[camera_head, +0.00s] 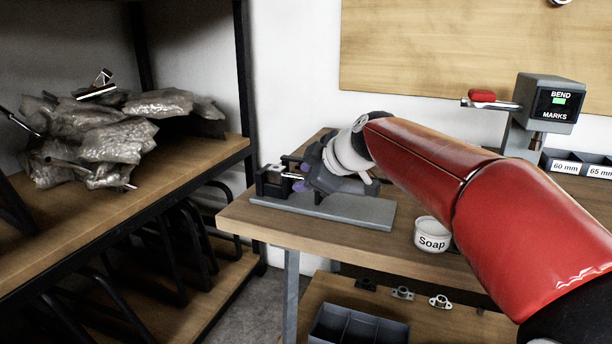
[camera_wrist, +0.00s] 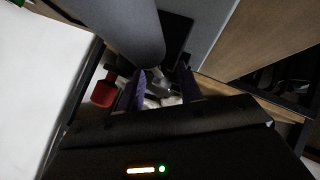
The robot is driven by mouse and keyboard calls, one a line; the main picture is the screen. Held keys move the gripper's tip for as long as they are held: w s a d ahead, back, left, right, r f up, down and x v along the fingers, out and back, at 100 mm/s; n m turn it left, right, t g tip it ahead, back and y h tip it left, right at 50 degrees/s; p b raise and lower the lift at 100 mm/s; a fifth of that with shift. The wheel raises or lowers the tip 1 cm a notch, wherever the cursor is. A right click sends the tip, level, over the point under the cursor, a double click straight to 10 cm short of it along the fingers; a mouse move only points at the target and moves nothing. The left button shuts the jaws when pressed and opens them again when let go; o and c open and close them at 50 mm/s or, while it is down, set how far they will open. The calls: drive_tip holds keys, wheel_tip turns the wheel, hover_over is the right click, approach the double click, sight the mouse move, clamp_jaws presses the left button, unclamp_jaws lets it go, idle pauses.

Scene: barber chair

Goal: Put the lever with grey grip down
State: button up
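My gripper (camera_wrist: 163,84) is at the black clamp-like device on the workbench, reaching down from the right in the head view (camera_head: 300,178). In the wrist view its two purple fingers stand apart, with bright metal parts visible beyond the gap. A large grey rounded cylinder (camera_wrist: 132,28) lies just past the fingers; it may be the lever's grey grip, but I cannot be sure. A red grip (camera_wrist: 105,90) shows left of the fingers. The device's grey base plate (camera_head: 345,210) lies on the bench. My gripper hides much of the device in the head view.
A white soap tub (camera_head: 431,235) stands on the workbench (camera_head: 250,222) beneath my red arm. A bend-marks machine (camera_head: 548,100) with a red-gripped lever (camera_head: 482,96) is at right. A shelf with wrapped packages (camera_head: 120,130) stands at left. Dark bins (camera_head: 356,326) sit below.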

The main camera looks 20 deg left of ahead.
drive_tip(key=b+v, duration=0.1)
drive_tip(key=v, duration=1.1)
